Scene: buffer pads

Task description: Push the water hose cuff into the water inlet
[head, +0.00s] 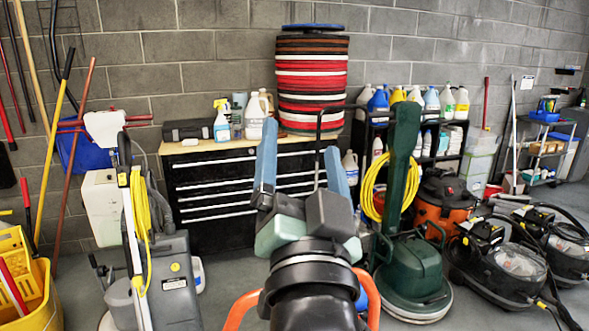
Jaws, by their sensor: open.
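My gripper (301,142) is in the middle of the head view, pointing up and away, with its two blue-grey fingers spread apart. Nothing shows between the fingers. It appears in front of the black drawer cabinet (215,190); the distance between them is hard to tell. I cannot make out a water hose cuff or a water inlet in this view. My wrist and arm hide part of the floor and whatever is behind them at the lower middle.
A grey floor machine (172,285) stands at left, near a yellow mop bucket (42,305). A green floor machine (410,268) with a yellow cord and several vacuums (500,265) stand at right. Stacked round pads (312,85) sit on the cabinet.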

